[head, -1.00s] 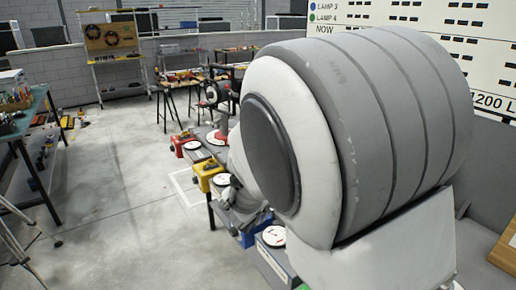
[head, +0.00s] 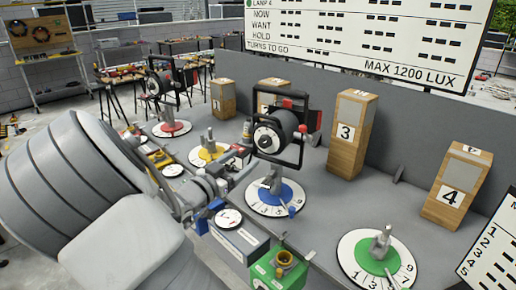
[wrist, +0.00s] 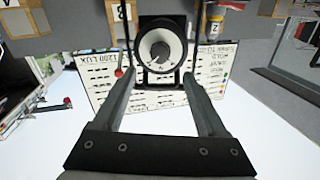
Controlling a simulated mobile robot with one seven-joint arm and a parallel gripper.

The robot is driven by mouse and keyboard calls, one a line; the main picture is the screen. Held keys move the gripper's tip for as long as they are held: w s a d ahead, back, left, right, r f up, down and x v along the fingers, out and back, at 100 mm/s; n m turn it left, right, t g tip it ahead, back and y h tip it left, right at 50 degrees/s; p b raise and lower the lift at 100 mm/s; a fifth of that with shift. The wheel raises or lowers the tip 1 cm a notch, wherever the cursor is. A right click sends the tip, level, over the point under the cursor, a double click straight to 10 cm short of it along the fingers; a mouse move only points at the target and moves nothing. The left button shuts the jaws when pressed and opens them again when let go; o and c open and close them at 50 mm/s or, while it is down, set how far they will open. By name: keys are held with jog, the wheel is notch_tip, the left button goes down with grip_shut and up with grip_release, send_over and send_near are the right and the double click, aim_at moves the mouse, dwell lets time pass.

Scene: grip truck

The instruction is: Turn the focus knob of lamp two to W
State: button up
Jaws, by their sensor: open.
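A black lamp (head: 285,128) in a square yoke stands on the blue disc's post. Its round knob (head: 267,138) has a white ring and faces my gripper. In the wrist view the knob (wrist: 159,48) appears between and beyond my fingers, with a small pale mark low on its dark centre; the letters are too small to read. My gripper (wrist: 162,68) is open and empty; I see no contact. In the head view my gripper (head: 246,170) is small, below left of this lamp. Another black lamp (head: 161,82) stands on the red disc farther back. I cannot tell which is lamp two.
Numbered wooden blocks (head: 352,133) line the back of the grey bench. The yellow disc (head: 210,152) and green disc (head: 376,260) carry bare posts. A box with a brass-coloured part (head: 283,262) stands near my arm. A lux board (head: 370,40) hangs behind.

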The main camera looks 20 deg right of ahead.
aim_at(262, 144)
jog(key=x, duration=0.9)
jog(key=shift+a, duration=0.1)
grip_shut()
